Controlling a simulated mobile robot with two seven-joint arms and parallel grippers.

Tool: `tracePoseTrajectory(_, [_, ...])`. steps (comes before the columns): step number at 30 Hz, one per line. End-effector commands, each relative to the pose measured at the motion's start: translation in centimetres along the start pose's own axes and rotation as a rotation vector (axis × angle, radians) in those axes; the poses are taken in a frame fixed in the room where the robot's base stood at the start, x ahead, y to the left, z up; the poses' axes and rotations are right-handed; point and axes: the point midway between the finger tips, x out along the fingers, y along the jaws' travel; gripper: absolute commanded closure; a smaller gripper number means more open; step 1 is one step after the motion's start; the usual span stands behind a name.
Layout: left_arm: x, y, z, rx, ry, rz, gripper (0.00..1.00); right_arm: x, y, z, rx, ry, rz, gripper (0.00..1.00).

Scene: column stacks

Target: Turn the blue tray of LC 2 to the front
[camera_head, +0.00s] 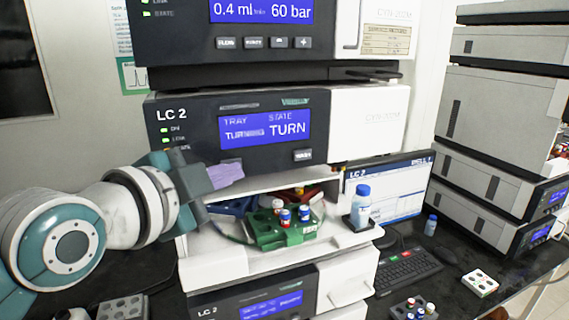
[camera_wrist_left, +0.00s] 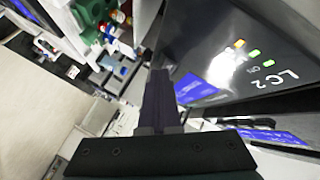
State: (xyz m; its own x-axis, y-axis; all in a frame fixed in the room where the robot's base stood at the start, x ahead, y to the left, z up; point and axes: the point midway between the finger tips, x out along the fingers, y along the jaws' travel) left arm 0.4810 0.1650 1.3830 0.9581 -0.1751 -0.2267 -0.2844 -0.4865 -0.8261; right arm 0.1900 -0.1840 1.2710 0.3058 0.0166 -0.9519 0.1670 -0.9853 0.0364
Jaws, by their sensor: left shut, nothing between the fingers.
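The LC 2 module (camera_head: 185,112) has a blue screen (camera_head: 265,129) that reads "TURN" under STATE. Its open bay holds a green tray (camera_head: 265,238) at the front with several capped vials. The blue tray (camera_head: 232,206) shows in part behind and left of the green one, partly hidden by my left gripper. My left gripper (camera_head: 226,174), with purple fingers, is shut and empty just below the screen's left part, in front of the panel. In the left wrist view its fingers (camera_wrist_left: 160,100) lie beside the LC 2 screen (camera_wrist_left: 200,88). Contact with the panel cannot be told. My right gripper is out of view.
A blue-capped bottle (camera_head: 361,206) stands on a small dark holder at the bay's right. A monitor (camera_head: 390,193) and keyboard (camera_head: 410,268) are to the right. More modules sit above and below LC 2. Another stack (camera_head: 495,115) stands at the right.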

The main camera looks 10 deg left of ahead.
Motion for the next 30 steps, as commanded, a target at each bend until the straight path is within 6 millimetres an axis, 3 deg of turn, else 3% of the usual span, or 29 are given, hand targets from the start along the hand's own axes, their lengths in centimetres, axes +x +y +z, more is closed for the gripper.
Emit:
tracePoseTrajectory(24, [-1.3, 0.8, -0.9, 0.000, 0.000, 0.000, 1.00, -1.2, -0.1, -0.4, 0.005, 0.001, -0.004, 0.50])
tracePoseTrajectory(30, [-2.5, 1.6, -1.9, -0.001, -0.001, 0.003, 1.00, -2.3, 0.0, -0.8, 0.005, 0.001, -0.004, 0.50])
